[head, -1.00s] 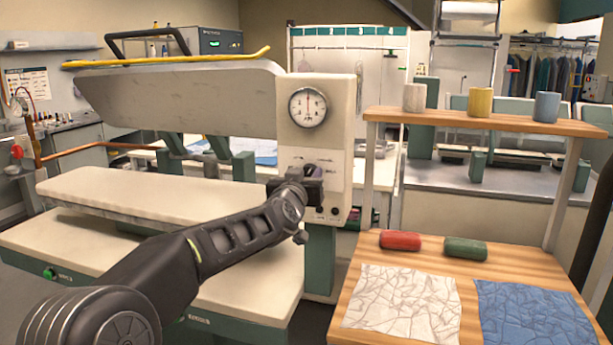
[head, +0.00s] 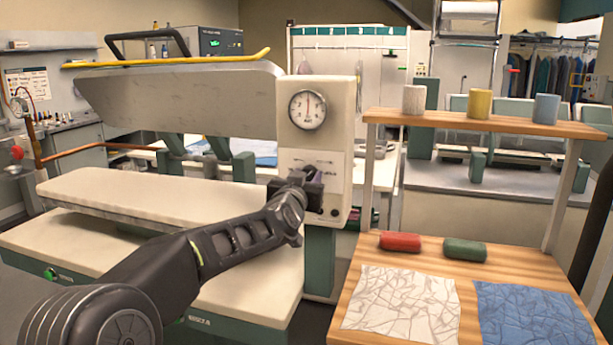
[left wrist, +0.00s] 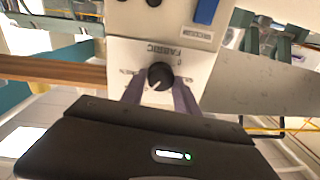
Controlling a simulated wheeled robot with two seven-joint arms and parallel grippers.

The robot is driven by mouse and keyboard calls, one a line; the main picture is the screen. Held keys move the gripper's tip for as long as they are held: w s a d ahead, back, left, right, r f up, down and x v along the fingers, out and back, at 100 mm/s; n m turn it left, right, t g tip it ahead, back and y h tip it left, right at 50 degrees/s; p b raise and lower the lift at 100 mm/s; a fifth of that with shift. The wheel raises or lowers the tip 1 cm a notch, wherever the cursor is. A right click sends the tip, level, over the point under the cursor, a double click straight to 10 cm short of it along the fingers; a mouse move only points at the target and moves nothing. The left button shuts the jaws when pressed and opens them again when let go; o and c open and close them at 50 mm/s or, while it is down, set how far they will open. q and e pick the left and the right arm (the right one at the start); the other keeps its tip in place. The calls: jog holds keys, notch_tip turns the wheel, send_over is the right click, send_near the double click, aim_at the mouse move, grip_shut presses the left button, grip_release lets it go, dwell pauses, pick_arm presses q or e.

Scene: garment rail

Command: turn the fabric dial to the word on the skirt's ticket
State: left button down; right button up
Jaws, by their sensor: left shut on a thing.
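The fabric dial (left wrist: 160,76) is a small black round knob with a light pointer mark, on a pale plate lettered FABRIC, upside down in the left wrist view. My left gripper (left wrist: 160,88) has its fingers on both sides of the dial and is shut on it. In the head view my left gripper (head: 310,186) is at the lower front of the white control box (head: 341,150) and hides the dial. The words around the dial are too small to read. I see no skirt or readable ticket. My right gripper is not in view.
A round gauge (head: 307,109) sits above the dial. The press (head: 180,100) stands open on the left over its padded board (head: 130,197). On the right, a wooden table (head: 350,318) holds red and green rolls and white and blue cloths; its shelf (head: 450,119) holds three cups.

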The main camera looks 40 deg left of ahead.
pick_arm(q)
jog(key=m+p, duration=0.1)
jog(key=m, duration=0.5)
jog(key=m+p, duration=0.1)
jog(key=m, duration=0.2)
jog(key=shift+f+m+t+h, duration=0.1)
jog(key=shift+m+t+h, duration=0.2)
dwell(0.4)
jog(key=c, duration=0.9)
grip_release()
jog(key=shift+s+d, duration=0.1)
jog(key=b+v, duration=0.1)
jog(key=v, duration=0.6)
jog(key=shift+s+d, duration=0.15)
jog(key=shift+s, duration=0.1)
